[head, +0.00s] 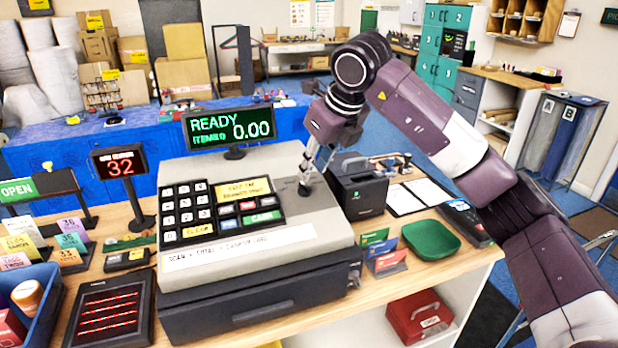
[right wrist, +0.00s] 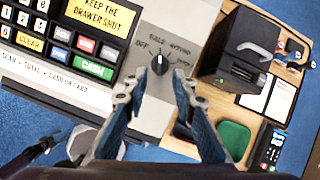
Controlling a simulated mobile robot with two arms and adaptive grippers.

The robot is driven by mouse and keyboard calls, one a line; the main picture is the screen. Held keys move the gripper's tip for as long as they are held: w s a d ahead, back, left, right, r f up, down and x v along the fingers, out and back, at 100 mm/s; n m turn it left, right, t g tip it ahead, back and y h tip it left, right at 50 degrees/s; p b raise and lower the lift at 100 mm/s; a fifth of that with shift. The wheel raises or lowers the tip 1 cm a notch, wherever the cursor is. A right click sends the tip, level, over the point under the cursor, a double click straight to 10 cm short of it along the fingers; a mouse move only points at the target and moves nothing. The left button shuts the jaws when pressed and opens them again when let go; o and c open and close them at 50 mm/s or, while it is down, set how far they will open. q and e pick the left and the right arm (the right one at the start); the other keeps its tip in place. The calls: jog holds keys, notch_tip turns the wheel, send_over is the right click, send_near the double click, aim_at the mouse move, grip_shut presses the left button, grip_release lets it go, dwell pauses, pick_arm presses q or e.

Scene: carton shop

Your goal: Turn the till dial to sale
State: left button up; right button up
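The till (head: 320,222) stands on the counter with its keypad at left and a black dial (head: 304,189) on its grey top at right. In the right wrist view the dial (right wrist: 159,65) is round and black, with a white mark pointing roughly up the picture, toward the middle of the small labels above it. The labels are hard to read; the left one looks like OFF. My right gripper (head: 306,178) is above the dial, pointing down. In the right wrist view its fingers (right wrist: 160,97) are spread, one each side of the dial, with nothing between them. My left gripper is not clearly in view.
A black printer (head: 357,187) stands close to the right of the dial. A green tray (head: 431,239) and small cards (head: 384,252) lie right of the till. The lit READY display (head: 229,126) rises behind the keypad. A number sign (head: 122,163) stands at left.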

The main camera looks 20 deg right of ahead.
jog(key=v, duration=0.6)
jog(key=shift+s+f, duration=0.1)
dwell(0.3)
